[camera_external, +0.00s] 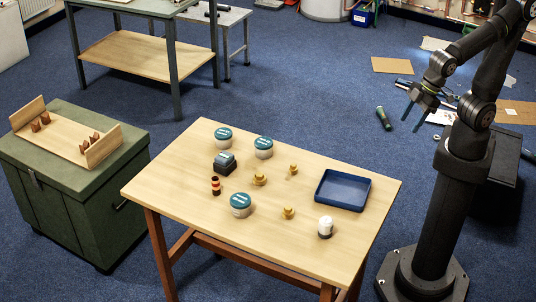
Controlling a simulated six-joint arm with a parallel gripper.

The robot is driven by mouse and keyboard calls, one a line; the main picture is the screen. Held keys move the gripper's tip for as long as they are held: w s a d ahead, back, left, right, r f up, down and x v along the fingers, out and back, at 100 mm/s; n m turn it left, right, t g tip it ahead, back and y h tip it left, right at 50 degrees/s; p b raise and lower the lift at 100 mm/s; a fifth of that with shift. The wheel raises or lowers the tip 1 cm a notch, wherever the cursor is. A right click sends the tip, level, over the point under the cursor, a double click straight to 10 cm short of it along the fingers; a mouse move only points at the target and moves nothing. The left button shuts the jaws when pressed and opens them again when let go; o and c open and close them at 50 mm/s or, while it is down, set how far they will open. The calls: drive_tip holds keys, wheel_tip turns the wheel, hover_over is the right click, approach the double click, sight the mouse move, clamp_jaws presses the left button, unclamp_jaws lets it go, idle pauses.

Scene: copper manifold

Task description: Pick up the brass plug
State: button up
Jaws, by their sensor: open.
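Three small brass-coloured fittings stand on the wooden table (160,185). One brass fitting (260,179) is near the middle and looks widest. A second brass fitting (293,169) is to its right and farther back. A third brass fitting (288,213) is nearer the front. They are too small to tell which is the brass plug. My gripper (414,114) is open and empty, raised beyond the right side of the table, well apart from the fittings. Its two fingers point down and to the left.
A blue tray (318,200) is at the table's right. Three teal-lidded tubs (223,136) (264,146) (241,204), a dark block (224,165), a red-and-black striped piece (215,187) and a white-topped jar (325,226) also stand there. A green chest (95,205) bears a wooden rack (55,140).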

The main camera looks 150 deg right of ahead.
drive_tip(key=w+d+f+m+g, duration=0.1)
drive_tip(key=w+d, duration=0.2)
drive_tip(key=d, duration=0.4)
drive_tip(key=w+d+f+m, duration=0.1)
drive_tip(key=w+d+m, duration=0.1)
drive_tip(key=d, duration=0.5)
drive_tip(key=m+g, duration=0.1)
drive_tip(key=m, duration=0.2)
approach(294, 165)
drive_tip(key=shift+h, duration=0.4)
drive_tip(key=x, duration=0.4)
drive_tip(key=shift+w+a+f, duration=0.1)
drive_tip(key=shift+w+f, duration=0.15)
drive_tip(key=shift+f, duration=0.2)
drive_tip(key=shift+s+x, duration=0.15)
drive_tip(key=shift+x, duration=1.15)
drive_tip(key=shift+s+x, duration=0.15)
drive_tip(key=shift+x, duration=1.15)
drive_tip(key=shift+f, duration=0.1)
drive_tip(key=c, duration=1.1)
